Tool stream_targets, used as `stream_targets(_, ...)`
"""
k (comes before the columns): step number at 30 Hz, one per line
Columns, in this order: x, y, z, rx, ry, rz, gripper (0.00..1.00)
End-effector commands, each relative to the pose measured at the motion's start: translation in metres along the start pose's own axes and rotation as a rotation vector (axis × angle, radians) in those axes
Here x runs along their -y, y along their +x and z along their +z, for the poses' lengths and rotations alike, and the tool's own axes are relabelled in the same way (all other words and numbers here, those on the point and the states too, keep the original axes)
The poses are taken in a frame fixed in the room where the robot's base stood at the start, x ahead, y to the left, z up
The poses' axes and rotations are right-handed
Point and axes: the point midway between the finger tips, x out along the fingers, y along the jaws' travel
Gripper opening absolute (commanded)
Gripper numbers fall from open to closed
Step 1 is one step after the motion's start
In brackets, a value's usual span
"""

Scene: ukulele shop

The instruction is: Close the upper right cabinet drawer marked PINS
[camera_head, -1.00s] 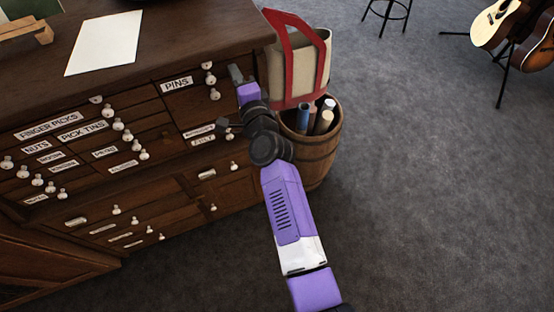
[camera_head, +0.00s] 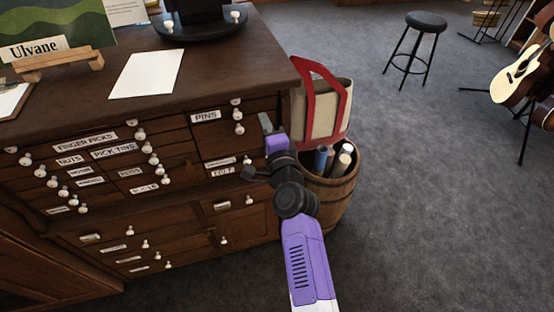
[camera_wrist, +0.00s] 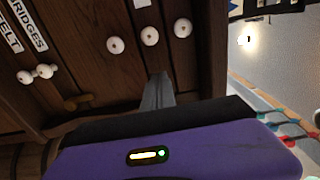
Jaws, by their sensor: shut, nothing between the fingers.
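The drawer marked PINS (camera_head: 206,116) is at the upper right of the dark wooden cabinet. White round knobs (camera_head: 238,115) stand in a column beside its label. My gripper (camera_head: 265,122) is shut and empty, just right of these knobs near the cabinet's right corner. In the wrist view, its closed grey fingertips (camera_wrist: 158,90) point at the wooden front, below white knobs (camera_wrist: 150,36). Whether they touch the wood is unclear.
A barrel (camera_head: 335,192) with rolled tubes and a red-handled bag (camera_head: 322,105) stand close to the cabinet's right side, behind my arm. The cabinet top (camera_head: 220,62) holds a paper sheet (camera_head: 147,74). Open grey floor lies right, with a stool (camera_head: 427,22) and guitars (camera_head: 520,75) beyond.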

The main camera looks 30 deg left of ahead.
Motion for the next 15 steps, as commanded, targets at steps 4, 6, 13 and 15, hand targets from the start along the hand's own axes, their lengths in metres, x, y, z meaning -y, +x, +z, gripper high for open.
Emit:
stream_targets(4, 0.001, -0.020, 0.000, -0.001, 0.001, 0.001, 0.00)
stream_targets(6, 0.000, -0.029, 0.001, 0.000, 0.001, 0.002, 0.00)
stream_targets(13, -0.001, -0.066, 0.001, 0.000, 0.000, 0.002, 0.00)
stream_targets(15, 0.000, -0.076, 0.001, 0.000, 0.000, 0.002, 0.00)
